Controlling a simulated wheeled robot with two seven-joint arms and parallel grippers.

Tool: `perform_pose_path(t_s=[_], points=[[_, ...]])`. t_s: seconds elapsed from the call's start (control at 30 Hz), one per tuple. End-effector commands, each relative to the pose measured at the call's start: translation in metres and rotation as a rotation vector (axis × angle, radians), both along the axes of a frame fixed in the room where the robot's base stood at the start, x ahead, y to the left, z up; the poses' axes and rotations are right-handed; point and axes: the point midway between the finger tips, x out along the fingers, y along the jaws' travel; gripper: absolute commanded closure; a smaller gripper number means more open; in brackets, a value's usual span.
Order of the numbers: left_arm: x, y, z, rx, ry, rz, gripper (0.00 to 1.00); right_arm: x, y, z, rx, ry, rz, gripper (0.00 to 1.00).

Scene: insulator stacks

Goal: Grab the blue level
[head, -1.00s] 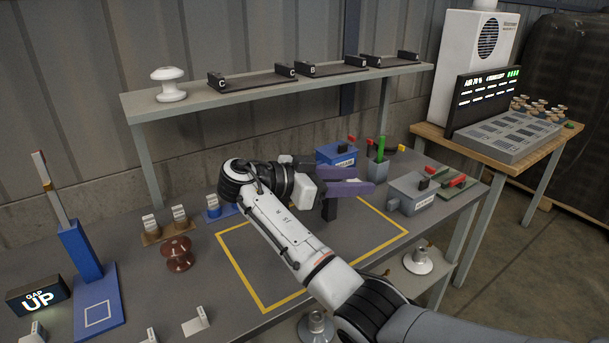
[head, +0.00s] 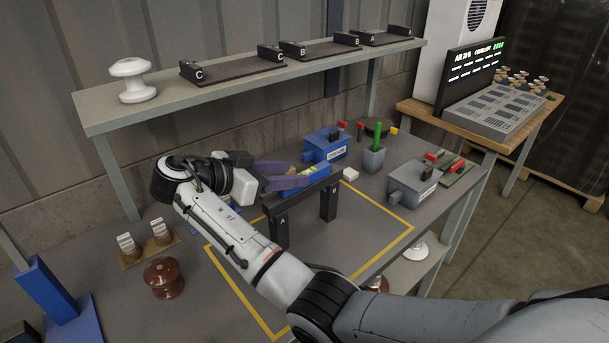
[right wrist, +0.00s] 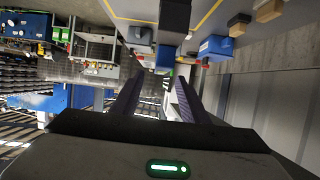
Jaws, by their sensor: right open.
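The blue level (head: 309,179), with a yellow-green vial, shows in the head view behind the top bar of a black two-legged stand (head: 303,194). My right gripper (head: 301,173) is open, with its purple fingers pointing right at the left part of the level. I cannot tell whether the level lies between the fingers or whether they touch it. The right wrist view shows the spread fingers (right wrist: 155,95) with no clear sight of the level between them. My left gripper is not in view.
A blue box (head: 326,146), a grey holder with a green stick (head: 373,157) and a grey box (head: 412,186) stand to the right. A brown insulator (head: 163,278) stands at left. The shelf (head: 240,82) runs behind. The yellow-outlined area (head: 365,236) has bare room at right.

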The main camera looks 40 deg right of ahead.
Motion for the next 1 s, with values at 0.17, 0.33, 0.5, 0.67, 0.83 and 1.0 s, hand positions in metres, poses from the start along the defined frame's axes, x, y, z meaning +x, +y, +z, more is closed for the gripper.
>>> perform_pose_path(t_s=[0.17, 0.33, 0.5, 0.67, 0.83, 1.0], points=[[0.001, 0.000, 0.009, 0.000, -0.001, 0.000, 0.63, 0.001, -0.015, -0.010, -0.001, 0.003, -0.002, 0.59], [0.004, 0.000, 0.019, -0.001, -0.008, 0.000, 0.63, 0.003, -0.037, -0.023, -0.001, 0.003, -0.002, 0.59], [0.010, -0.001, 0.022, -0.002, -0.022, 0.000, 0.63, 0.004, -0.043, -0.028, 0.001, 0.002, 0.001, 0.59], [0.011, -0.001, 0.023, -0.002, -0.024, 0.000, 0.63, 0.004, -0.043, -0.028, 0.001, 0.002, 0.001, 0.68], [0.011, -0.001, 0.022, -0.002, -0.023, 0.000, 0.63, 0.004, -0.043, -0.028, 0.001, 0.001, 0.000, 0.96], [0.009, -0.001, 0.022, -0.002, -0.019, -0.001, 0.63, 0.004, -0.043, -0.027, 0.000, 0.000, 0.001, 1.00]])
